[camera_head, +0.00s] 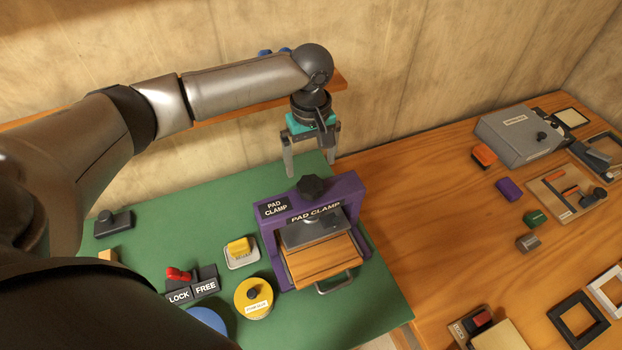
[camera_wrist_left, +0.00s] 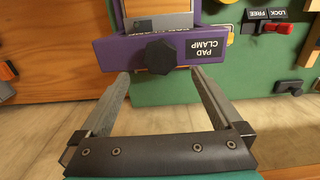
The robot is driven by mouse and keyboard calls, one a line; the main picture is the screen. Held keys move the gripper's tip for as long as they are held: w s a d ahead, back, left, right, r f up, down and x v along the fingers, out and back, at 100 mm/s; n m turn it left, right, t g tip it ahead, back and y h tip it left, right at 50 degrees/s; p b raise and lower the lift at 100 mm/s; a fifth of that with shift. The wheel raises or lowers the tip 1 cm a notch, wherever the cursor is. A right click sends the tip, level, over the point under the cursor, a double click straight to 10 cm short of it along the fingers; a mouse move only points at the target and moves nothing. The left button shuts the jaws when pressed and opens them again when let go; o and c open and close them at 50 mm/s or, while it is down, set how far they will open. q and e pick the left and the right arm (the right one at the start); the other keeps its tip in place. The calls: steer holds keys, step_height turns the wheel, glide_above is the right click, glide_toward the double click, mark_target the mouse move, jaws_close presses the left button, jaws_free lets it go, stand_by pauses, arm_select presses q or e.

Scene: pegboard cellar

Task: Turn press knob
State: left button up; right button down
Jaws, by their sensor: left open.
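The purple pad clamp press (camera_head: 364,225) stands on the green mat, labelled PAD CLAMP. Its black lobed knob (camera_head: 311,187) sits on top of the frame. In the left wrist view the knob (camera_wrist_left: 159,56) shows beyond the fingers, near the middle between them. A grey pad hangs under the frame over a wooden block (camera_head: 325,262) on a drawer-like tray with a handle. My left gripper (camera_head: 311,168) is open and empty, pointing down, above and behind the knob; no contact shows. My right gripper is not in view.
A red lever (camera_head: 178,274) sits by the LOCK and FREE labels on the green mat (camera_head: 370,318). A yellow round tin (camera_head: 253,299) and a yellow block in a white dish (camera_head: 241,252) stand left of the press. Several small items lie on the wooden bench at right.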

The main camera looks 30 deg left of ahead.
mark_target(311, 184)
arm_select(q)
step_height(311, 184, down, 8)
steer(key=shift+r, duration=0.1)
steer(key=shift+c, duration=0.2)
steer(key=c, duration=1.2)
